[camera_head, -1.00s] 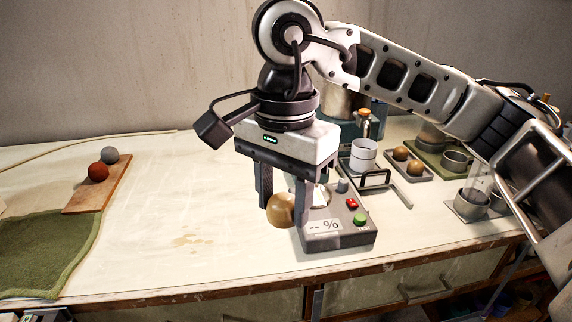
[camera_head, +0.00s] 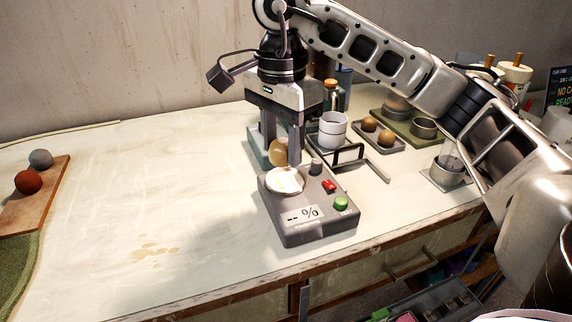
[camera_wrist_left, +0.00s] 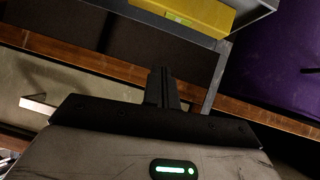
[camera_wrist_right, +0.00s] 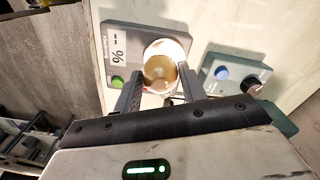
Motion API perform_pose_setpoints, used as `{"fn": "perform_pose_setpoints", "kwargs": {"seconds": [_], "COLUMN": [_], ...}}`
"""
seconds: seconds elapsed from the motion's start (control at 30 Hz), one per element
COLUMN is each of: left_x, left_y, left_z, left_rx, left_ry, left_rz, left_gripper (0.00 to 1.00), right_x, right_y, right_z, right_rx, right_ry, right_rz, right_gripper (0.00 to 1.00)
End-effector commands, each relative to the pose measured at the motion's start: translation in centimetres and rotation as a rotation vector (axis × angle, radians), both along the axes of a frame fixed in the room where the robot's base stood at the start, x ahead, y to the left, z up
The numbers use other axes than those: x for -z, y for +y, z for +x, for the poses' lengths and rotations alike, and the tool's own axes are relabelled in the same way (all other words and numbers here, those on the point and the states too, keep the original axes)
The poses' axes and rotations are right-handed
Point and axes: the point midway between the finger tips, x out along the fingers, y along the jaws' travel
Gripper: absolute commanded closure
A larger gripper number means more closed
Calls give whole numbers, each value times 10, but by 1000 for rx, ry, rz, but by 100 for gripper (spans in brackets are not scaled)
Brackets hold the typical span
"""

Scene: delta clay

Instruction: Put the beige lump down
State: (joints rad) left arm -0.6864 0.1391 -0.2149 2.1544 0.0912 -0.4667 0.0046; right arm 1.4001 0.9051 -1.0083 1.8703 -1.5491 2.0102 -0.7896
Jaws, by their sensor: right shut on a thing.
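The beige lump (camera_head: 278,151) is round and sits between the fingers of my right gripper (camera_head: 282,150), which is shut on it. In the head view it appears just above and behind the white dish (camera_head: 285,181) on the grey scale (camera_head: 318,226). In the right wrist view the lump (camera_wrist_right: 160,70) overlaps the dish (camera_wrist_right: 168,47), between the fingertips (camera_wrist_right: 158,88). I cannot tell whether it touches the dish. My left gripper (camera_wrist_left: 162,88) shows in the left wrist view with its fingers together and nothing between them, away from the lump.
A teal box with knobs (camera_wrist_right: 236,74) stands beside the scale. A black-handled tool (camera_head: 350,158), a white cup (camera_head: 332,130) and a tray with brown balls (camera_head: 386,136) are right of the lump. A board with red and grey balls (camera_head: 36,195) lies left.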

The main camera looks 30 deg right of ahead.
Motion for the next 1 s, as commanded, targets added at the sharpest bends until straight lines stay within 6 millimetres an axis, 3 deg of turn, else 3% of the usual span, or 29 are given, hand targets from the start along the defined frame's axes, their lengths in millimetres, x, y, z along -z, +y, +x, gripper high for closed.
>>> {"fn": "perform_pose_setpoints", "kwargs": {"seconds": [0.27, 0.47, 0.87, 0.9, 0.93, 1.0], "left_x": [-1, 2, 2, 0, 0, -1], "left_y": [-1, -1, -2, -2, -2, -2], "left_z": [1, -2, 0, 0, 0, 0], "left_rx": [-1, -4, -7, -7, -7, -7], "left_ry": [-11, -4, -13, -14, -15, -16], "left_rz": [-11, -19, -24, -25, -25, -26], "left_gripper": [100, 100, 100, 100, 100, 100], "right_x": [19, 46, 52, 50, 50, 50], "right_y": [-13, -13, -12, -12, -12, -12], "right_z": [7, 7, 7, 7, 7, 7], "right_rx": [2, -1, -1, -1, -1, -1], "right_ry": [1, 1, -1, -1, -1, -1], "right_rz": [1, 0, 1, 1, 1, 1], "right_gripper": [87, 87, 87, 48, 40, 37]}}
